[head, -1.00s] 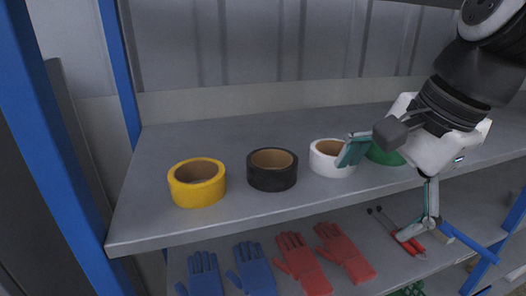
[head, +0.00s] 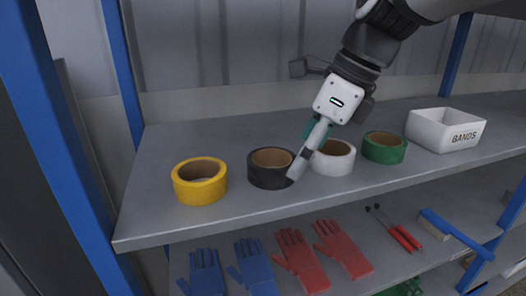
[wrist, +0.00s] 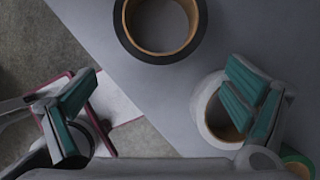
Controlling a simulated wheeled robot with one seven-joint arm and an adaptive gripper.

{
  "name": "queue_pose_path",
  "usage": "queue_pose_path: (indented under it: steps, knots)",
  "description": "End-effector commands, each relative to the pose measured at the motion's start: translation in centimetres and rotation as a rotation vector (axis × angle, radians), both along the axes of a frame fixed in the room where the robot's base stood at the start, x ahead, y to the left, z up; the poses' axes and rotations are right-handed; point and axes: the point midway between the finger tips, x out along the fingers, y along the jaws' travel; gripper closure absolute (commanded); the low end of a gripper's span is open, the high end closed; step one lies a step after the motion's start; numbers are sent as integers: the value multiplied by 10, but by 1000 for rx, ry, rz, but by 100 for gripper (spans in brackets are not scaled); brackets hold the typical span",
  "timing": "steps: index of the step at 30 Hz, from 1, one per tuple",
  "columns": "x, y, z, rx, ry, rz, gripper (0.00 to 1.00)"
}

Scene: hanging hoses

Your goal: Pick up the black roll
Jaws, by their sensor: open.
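The black roll (head: 270,168) lies flat on the upper shelf between the yellow roll and the white roll. In the wrist view the black roll (wrist: 160,50) shows at the top middle, ahead of the fingers and partly cut off by the picture edge. My gripper (head: 304,155) is above the shelf by the black and white rolls, with one finger in front of the gap between them in the head view. In the wrist view my gripper (wrist: 160,115) has its two teal-padded fingers wide apart with nothing between them.
A yellow roll (head: 200,190) lies left of the black one. A white roll (head: 340,163) and a green roll (head: 384,153) lie to the right, then a white box (head: 420,132) marked BANDS. The shelf's front edge is close. Gloves and tools lie on the lower shelf.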

Motion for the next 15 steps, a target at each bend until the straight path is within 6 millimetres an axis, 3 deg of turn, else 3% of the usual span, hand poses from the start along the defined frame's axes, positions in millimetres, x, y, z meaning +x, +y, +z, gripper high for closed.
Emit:
queue_pose_path:
  steps: [8,13,15]
  knots:
    - [8,18,0,-1,1,2,4]
    - [18,44,0,-2,1,4,4]
    - [20,48,-10,-2,5,2,4]
